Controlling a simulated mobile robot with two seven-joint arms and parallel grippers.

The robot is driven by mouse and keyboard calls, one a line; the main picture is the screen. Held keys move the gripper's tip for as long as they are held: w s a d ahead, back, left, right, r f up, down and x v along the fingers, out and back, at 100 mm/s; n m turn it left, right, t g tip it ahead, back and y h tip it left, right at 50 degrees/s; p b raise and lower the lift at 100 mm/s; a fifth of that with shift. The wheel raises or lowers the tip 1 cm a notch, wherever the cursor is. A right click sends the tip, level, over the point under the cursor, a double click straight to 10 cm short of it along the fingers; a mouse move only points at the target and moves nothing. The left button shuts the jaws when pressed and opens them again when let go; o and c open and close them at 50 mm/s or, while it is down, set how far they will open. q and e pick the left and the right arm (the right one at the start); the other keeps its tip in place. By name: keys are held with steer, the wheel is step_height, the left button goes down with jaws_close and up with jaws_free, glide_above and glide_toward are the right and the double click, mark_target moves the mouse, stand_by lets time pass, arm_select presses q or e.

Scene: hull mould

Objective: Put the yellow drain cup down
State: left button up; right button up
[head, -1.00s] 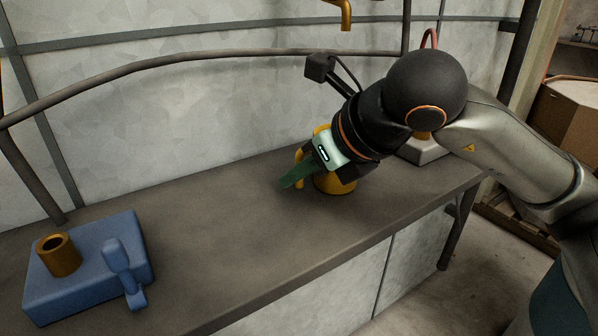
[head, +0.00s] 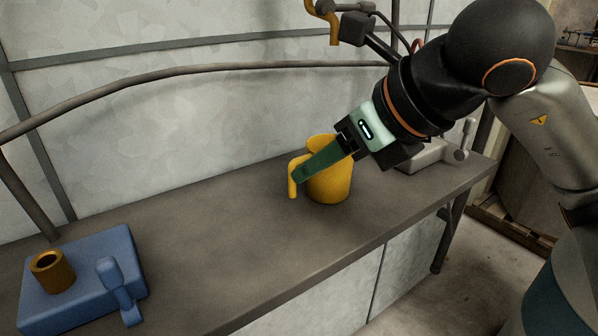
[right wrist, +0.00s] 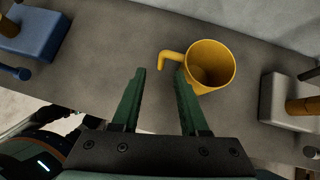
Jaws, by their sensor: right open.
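The yellow drain cup (head: 333,182) stands upright on the grey bench, its handle (head: 293,178) toward the left. The right wrist view shows the cup (right wrist: 222,76) from above, with its dark inside empty as far as I can see. My right gripper (head: 302,172) is in front of the cup in the head view and hides part of it. In the right wrist view its two green fingers (right wrist: 159,74) are spread with nothing between them. The cup's handle lies just beyond the fingertips. My left gripper is not in view.
A blue block (head: 88,258) with a brass socket and a blue lever is at the bench's left end. A pale block (head: 425,155) with a lever is right of the cup. A yellow spout (head: 328,18) hangs above. The bench (head: 210,220) between is clear.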

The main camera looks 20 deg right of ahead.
steer(key=v, duration=0.4)
steer(key=shift+s+d+r, duration=0.1)
steer(key=shift+s, duration=0.05)
stand_by(0.4)
stand_by(0.7)
steer(key=shift+c, duration=0.3)
